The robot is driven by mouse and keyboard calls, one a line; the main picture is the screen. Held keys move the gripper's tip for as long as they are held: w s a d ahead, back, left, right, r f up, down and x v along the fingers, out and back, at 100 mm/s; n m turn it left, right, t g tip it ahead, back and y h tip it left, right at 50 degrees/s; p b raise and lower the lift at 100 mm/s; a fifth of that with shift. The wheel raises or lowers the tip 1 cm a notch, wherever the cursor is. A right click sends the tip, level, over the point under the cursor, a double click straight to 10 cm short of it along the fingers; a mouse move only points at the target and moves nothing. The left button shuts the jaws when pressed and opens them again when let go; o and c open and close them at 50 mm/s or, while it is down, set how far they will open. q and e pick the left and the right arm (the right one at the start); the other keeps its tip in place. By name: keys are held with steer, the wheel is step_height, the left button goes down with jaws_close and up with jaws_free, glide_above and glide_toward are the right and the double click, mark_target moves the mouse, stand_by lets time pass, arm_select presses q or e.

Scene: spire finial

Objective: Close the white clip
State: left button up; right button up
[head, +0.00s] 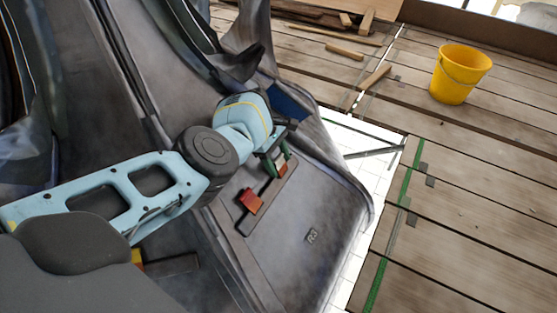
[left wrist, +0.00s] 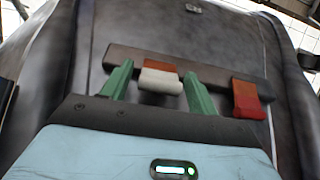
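The white clip (left wrist: 161,80) has an orange-red far part and a white near part. It sits on a dark bar (left wrist: 215,77) fixed to a large dark grey panel. My left gripper (left wrist: 158,70) is open, with one green finger on each side of the clip; I cannot tell whether either finger touches it. In the head view my left gripper (head: 279,160) is at the upper end of the bar (head: 245,222) and mostly hides the white clip. A second clip, red and orange (left wrist: 248,98), sits at the bar's other end; it also shows in the head view (head: 250,201).
The panel's edge (head: 366,200) lies to the right, with white tiles (head: 372,165) and wooden decking (head: 470,200) beyond. A yellow bucket (head: 460,74) and loose wood pieces (head: 345,51) are on the decking. Dark curved parts (head: 225,60) rise beside my left wrist.

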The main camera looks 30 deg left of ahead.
arm_select(q)
steer(key=c, duration=0.8)
steer(key=shift+a+f+h+b, duration=0.25)
steer(key=shift+a+h+b, duration=0.05)
steer(key=shift+h+b, duration=0.3)
steer(key=shift+c, duration=0.2)
arm_select(e)
steer(key=shift+s+f, duration=0.15)
steer(key=shift+f, duration=0.4)
arm_select(q)
steer(key=shift+r, duration=0.1)
steer(key=o, duration=1)
